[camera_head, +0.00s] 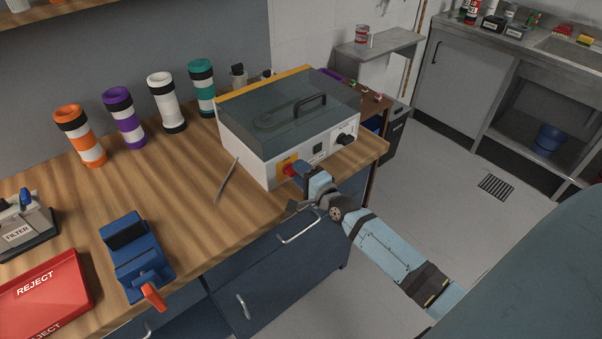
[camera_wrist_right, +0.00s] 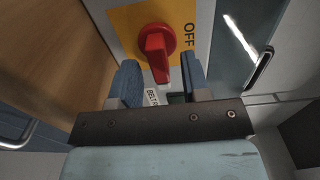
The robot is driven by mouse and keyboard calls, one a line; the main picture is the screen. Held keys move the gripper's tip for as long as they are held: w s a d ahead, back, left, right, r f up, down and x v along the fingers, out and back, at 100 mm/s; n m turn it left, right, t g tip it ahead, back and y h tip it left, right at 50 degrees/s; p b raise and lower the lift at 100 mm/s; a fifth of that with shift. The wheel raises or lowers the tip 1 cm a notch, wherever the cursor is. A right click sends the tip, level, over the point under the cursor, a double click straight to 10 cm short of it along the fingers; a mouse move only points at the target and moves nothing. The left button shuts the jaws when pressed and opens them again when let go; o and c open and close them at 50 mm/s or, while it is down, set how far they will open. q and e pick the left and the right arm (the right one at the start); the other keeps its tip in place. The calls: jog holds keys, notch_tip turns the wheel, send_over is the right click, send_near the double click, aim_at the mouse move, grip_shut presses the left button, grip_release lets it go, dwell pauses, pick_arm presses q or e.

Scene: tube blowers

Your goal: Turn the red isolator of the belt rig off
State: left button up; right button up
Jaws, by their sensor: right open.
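The belt rig (camera_head: 252,152) is a white box with a dark clear lid and a black handle, standing on the wooden bench. Its red isolator (camera_head: 289,170) is on the front panel at the left, on a yellow plate. In the right wrist view the red isolator knob (camera_wrist_right: 157,45) shows close up, with "OFF" lettered on the plate beside it. My right gripper (camera_head: 300,180) is at the panel in front of it. In the wrist view its two blue fingers (camera_wrist_right: 162,82) are apart, one on each side of the knob's lower end. I cannot tell whether they touch it. My left gripper is not in view.
A blue vise (camera_head: 133,250) with a red handle, a red reject tray (camera_head: 75,262) and a filter box (camera_head: 22,228) are at the left. Several striped tubes stand along the wall. A thin grey rod (camera_head: 227,180) lies left of the rig. Drawer handles (camera_head: 300,228) project below.

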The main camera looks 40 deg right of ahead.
jog(key=shift+c, duration=0.4)
grip_shut()
